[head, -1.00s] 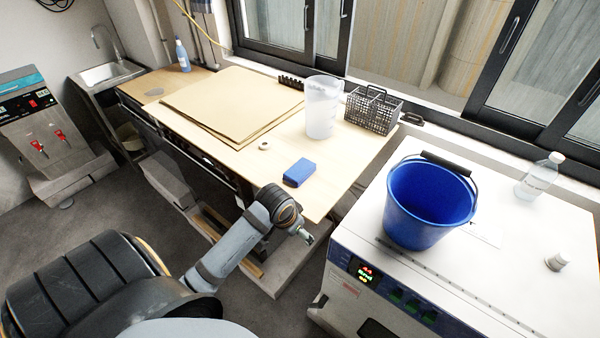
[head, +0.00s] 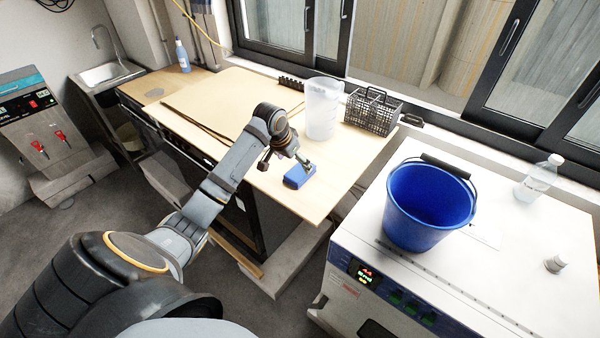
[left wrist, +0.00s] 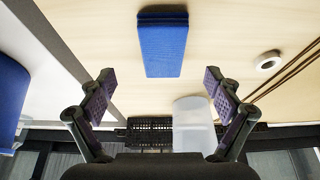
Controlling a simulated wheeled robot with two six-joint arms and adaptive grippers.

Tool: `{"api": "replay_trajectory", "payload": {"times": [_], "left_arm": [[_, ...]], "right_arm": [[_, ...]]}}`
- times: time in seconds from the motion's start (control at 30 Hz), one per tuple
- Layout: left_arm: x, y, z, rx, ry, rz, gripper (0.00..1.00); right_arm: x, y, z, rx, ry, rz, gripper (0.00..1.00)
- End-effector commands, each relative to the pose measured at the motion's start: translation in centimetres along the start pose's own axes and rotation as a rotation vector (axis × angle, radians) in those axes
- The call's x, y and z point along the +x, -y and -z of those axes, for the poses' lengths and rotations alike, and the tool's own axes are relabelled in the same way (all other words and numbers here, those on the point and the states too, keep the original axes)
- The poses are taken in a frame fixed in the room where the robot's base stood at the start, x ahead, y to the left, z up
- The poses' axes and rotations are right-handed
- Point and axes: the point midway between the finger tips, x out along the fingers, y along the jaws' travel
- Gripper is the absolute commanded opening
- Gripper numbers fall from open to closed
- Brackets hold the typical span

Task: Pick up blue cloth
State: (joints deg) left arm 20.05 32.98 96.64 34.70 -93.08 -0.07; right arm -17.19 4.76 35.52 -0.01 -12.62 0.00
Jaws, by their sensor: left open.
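The blue cloth (head: 299,174) is a small folded block lying on the wooden table near its front right edge. In the left wrist view the cloth (left wrist: 163,46) lies beyond the fingertips, at the top centre. My left gripper (head: 308,164) is at the cloth's far side in the head view and partly overlaps it. In the left wrist view the left gripper (left wrist: 162,78) has its two fingers wide apart with nothing between them. I cannot tell its exact height above the cloth. My right gripper is not in view.
A clear beaker (head: 322,110) and a black wire basket (head: 373,112) stand behind the cloth. Cardboard sheets (head: 205,97) lie to the left. A roll of tape (left wrist: 268,60) lies near the cloth. A blue bucket (head: 428,205) stands on the white oven (head: 510,262) to the right.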

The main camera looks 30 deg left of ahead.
Motion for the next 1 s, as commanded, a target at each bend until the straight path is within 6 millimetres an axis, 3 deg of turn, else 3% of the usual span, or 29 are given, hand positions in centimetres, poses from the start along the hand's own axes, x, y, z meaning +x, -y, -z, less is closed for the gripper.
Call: {"api": "replay_trajectory", "payload": {"times": [0.27, 0.53, 0.8, 1.0], "left_arm": [[1.5, 0.0, 0.0, 0.0, 0.001, 0.0, 0.91], [5.7, 0.3, 0.0, 0.0, 0.001, 0.0, 0.91], [6.3, 0.4, 0.0, 0.002, 0.0, 0.002, 0.91], [6.3, 0.4, -0.1, 0.002, 0.0, 0.002, 0.63]], "right_arm": [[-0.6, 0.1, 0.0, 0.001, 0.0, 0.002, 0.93], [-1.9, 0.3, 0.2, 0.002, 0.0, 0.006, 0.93], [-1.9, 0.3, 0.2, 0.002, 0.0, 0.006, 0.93], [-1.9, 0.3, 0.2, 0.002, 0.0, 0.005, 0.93]]}}
